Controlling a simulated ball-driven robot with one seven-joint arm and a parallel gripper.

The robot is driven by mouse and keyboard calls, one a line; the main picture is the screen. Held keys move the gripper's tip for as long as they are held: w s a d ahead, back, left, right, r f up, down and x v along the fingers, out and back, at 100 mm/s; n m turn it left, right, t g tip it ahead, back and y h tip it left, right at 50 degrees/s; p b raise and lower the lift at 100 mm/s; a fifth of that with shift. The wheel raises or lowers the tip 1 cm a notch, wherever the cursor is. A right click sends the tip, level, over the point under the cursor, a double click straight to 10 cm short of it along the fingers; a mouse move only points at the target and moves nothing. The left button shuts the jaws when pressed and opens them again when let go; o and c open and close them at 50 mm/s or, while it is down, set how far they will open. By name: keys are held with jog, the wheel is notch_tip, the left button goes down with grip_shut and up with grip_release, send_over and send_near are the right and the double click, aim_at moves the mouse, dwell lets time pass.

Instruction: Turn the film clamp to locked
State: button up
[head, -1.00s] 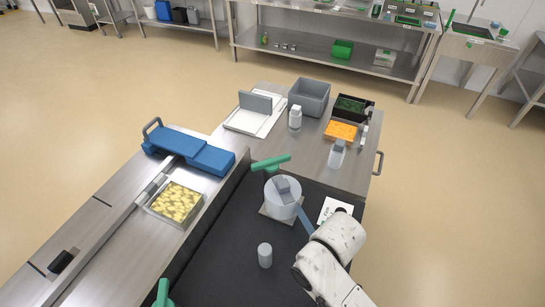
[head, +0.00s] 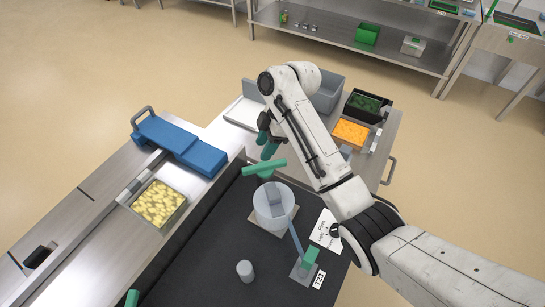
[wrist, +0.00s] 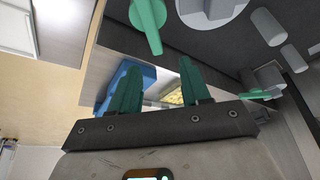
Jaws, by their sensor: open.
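A green T-shaped handle (head: 265,168) stands at the far side of a pale grey cylinder (head: 272,204) on the black surface. A second green handle (head: 311,257) sits on a small grey base at the front right, beside a tag. I cannot tell which is the film clamp, nor read a locked mark. My gripper (head: 266,143) hangs just beyond the first handle, apart from it as far as I can tell. In the wrist view my gripper (wrist: 157,80) has its green fingers spread and empty; a green handle (wrist: 147,22) lies ahead of them.
A blue cover (head: 180,143) and a tray of yellow pieces (head: 159,203) are on the left. A small grey cylinder (head: 245,270) stands in front. A grey bin (head: 328,92), black bin (head: 367,106) and orange tray (head: 350,132) are behind my arm. A printed card (head: 326,228) lies right.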

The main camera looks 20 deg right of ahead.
aim_at(253, 167)
jog(key=x, duration=0.6)
jog(key=w+p+x, duration=0.1)
jog(key=x, duration=0.2)
jog(key=shift+d+f, duration=0.15)
jog(key=shift+f, duration=0.35)
grip_shut()
dwell(0.4)
